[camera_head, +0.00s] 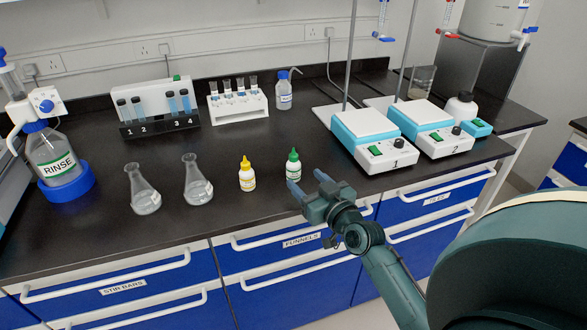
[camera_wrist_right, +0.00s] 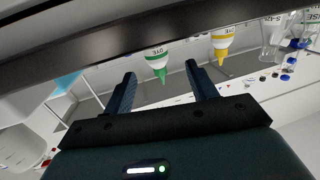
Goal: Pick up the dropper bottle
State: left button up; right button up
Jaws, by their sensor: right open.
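Two dropper bottles stand upright near the front of the black bench. One dropper bottle has a green cap (camera_head: 293,167) and the other has a yellow cap (camera_head: 247,177). My right gripper (camera_head: 308,183) is open and empty at the bench's front edge, just in front of the green-capped bottle. In the right wrist view, which looks upside down, the green-capped bottle (camera_wrist_right: 157,62) appears between the two fingers, ahead of them. The yellow-capped bottle (camera_wrist_right: 222,42) shows beyond the finger on the right. My left gripper is not in view.
Two conical flasks (camera_head: 143,195) stand left of the bottles. Hotplate stirrers (camera_head: 375,145) with upright rods stand to the right. A rinse bottle (camera_head: 55,160), a tube rack (camera_head: 238,108) and a small blue-capped bottle (camera_head: 284,92) are farther off. Drawers (camera_head: 300,245) lie below the bench edge.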

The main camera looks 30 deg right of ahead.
aim_at(297, 171)
jog(key=w, duration=0.5)
jog(key=w+d, duration=0.1)
jog(key=w, duration=0.2)
jog(key=shift+f, duration=0.4)
jog(key=shift+s, duration=0.1)
jog(key=c, duration=0.8)
